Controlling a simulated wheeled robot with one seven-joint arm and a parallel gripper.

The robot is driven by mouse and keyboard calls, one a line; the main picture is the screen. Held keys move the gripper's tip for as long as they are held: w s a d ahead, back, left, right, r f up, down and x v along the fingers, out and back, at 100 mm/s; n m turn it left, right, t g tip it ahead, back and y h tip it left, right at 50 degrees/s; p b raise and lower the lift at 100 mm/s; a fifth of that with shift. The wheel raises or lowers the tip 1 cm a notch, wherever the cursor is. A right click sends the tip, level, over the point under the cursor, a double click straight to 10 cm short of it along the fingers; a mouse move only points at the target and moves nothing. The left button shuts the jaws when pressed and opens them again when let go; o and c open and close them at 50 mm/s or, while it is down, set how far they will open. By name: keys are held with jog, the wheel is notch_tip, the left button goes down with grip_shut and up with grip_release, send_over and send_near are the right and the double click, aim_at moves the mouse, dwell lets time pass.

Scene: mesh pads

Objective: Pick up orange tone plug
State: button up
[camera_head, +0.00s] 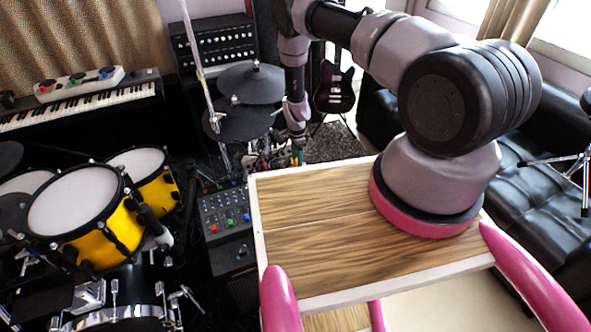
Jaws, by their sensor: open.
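My arm reaches over to the far side, and my gripper (297,152) points down at its end, beyond the far edge of the wooden top. It is small in the view, and it is open. Below and left of it is a cluttered patch of cables and small coloured bits (265,160). I cannot make out the orange tone plug for certain among them. I cannot tell whether the gripper touches anything there.
A black mixer (226,212) with coloured buttons stands left of the wooden top. Yellow drums (85,215) fill the left, and dark drum pads (250,84) stand behind the gripper. A guitar (334,88) is at the back, and a black sofa (535,205) is at right.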

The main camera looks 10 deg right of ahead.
aim_at(296, 165)
jog(key=shift+s+d+f, duration=0.1)
jog(key=shift+s+f, duration=0.05)
jog(key=shift+f, duration=0.15)
jog(key=f, duration=0.4)
jog(key=shift+w+f, duration=0.35)
jog(key=shift+f, duration=0.2)
grip_shut()
